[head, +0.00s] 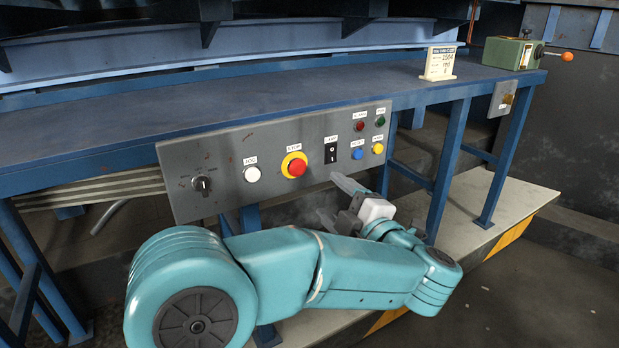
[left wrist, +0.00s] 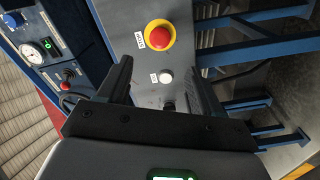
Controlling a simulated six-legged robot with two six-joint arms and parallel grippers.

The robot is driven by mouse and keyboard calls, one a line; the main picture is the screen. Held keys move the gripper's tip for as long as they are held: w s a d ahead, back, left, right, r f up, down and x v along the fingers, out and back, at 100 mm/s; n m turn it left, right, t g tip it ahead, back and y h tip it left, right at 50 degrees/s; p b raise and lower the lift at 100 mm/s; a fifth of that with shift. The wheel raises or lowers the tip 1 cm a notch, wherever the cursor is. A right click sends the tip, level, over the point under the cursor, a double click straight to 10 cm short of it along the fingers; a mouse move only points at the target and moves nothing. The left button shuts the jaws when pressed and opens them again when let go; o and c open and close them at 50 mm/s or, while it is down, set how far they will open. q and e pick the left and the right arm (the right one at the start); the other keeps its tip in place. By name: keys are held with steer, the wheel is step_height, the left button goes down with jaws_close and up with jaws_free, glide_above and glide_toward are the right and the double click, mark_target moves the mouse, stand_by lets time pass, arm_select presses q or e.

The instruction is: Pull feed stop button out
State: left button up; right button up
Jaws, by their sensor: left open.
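A red mushroom button (head: 297,168) with a yellow ring and a label reading STOP sits on the grey control panel (head: 225,154). The same red button (left wrist: 159,34) shows in the left wrist view, ahead of my fingers and near the top. I cannot tell whether it is pressed in or out. My left gripper (head: 328,195) is open and empty, below and right of the button in the head view, apart from it. In the left wrist view its two fingers (left wrist: 158,72) stand wide apart, with a white button (left wrist: 166,76) seen between them. My right gripper is not in view.
The panel also carries a selector knob (head: 202,185), a black switch (head: 331,150) and several small coloured buttons. The blue bench (head: 250,105) extends behind it. In the left wrist view, a gauge (left wrist: 34,54) and another red control (left wrist: 68,74) are at left.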

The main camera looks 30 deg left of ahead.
mark_target(299, 169)
arm_select(q)
steer(key=b+x, duration=0.2)
steer(key=x, duration=0.9)
steer(key=shift+s+f, duration=0.1)
steer(key=shift+w+a, duration=0.3)
steer(key=shift+a, duration=0.25)
